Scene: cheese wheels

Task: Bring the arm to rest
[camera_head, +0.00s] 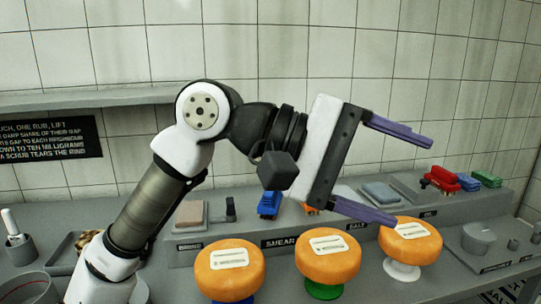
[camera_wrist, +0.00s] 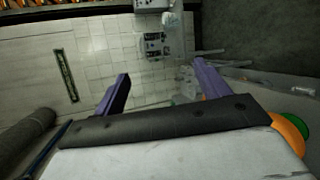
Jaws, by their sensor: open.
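My gripper (camera_head: 405,172) is raised above the counter and points to the right in the head view. Its two purple fingers are wide apart with nothing between them. In the wrist view my gripper (camera_wrist: 160,88) also shows open, with tiled wall and room behind the fingers. The lower finger overlaps the area just above the right cheese wheel in the head view; I cannot tell the gap between them. My arm bends up from the lower left.
Three orange cheese wheels stand on coloured stands: left (camera_head: 229,271), middle (camera_head: 328,255), right (camera_head: 411,240). Behind them a grey ledge (camera_head: 465,205) holds blocks, a blue item (camera_head: 269,205) and a red item (camera_head: 440,180). A wall shelf (camera_head: 80,101) is behind my arm.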

